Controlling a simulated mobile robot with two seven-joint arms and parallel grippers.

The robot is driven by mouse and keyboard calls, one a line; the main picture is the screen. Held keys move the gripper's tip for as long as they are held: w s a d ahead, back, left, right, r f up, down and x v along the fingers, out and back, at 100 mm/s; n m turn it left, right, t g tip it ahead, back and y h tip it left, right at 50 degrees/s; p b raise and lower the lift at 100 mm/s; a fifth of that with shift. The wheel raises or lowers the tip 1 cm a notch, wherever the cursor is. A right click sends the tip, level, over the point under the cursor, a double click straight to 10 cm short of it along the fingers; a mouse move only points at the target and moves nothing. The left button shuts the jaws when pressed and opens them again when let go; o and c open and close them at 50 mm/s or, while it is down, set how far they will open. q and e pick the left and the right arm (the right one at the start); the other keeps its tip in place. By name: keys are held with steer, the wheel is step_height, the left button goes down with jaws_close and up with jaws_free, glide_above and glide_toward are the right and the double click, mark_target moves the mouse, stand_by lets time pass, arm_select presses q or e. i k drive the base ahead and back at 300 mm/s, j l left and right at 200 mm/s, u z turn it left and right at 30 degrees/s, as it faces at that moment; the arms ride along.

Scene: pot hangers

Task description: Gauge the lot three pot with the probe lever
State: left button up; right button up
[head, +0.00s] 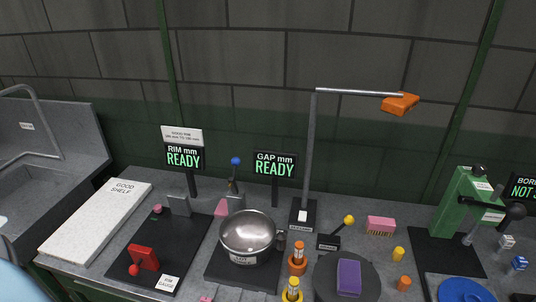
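A blue-knobbed lever (235,163) stands upright behind the pot by a grey block. A yellow-knobbed lever (348,221) leans from a small black base to the pot's right. I cannot tell which is the probe lever. The sign behind the pot (275,164) reads GAP mm READY. Neither gripper is in view.
Left are a RIM mm READY sign (184,156), a red clamp (142,258) on a black plate and a white GOOD SHELF board (97,219). Right are a green press (464,207), a dark round stand (333,283) with a purple block (348,277), and an orange-headed lamp (400,104).

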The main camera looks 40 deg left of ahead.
mark_target(236, 162)
steer(key=k+j, duration=0.1)
steer(key=j, duration=0.3)
steer(key=k+j, duration=0.1)
steer(key=j, duration=0.3)
steer(key=k+j+z, duration=0.1)
steer(key=j, duration=0.3)
steer(key=k+j, duration=0.1)
steer(key=j, duration=0.3)
steer(key=k+j, duration=0.15)
steer(key=j, duration=0.2)
steer(key=k+j, duration=0.1)
steer(key=j, duration=0.3)
steer(key=k+j+z, duration=0.1)
steer(key=j, duration=0.3)
steer(key=i+j, duration=0.1)
steer(key=j, duration=0.15)
steer(key=i+j, duration=0.1)
steer(key=j, duration=0.15)
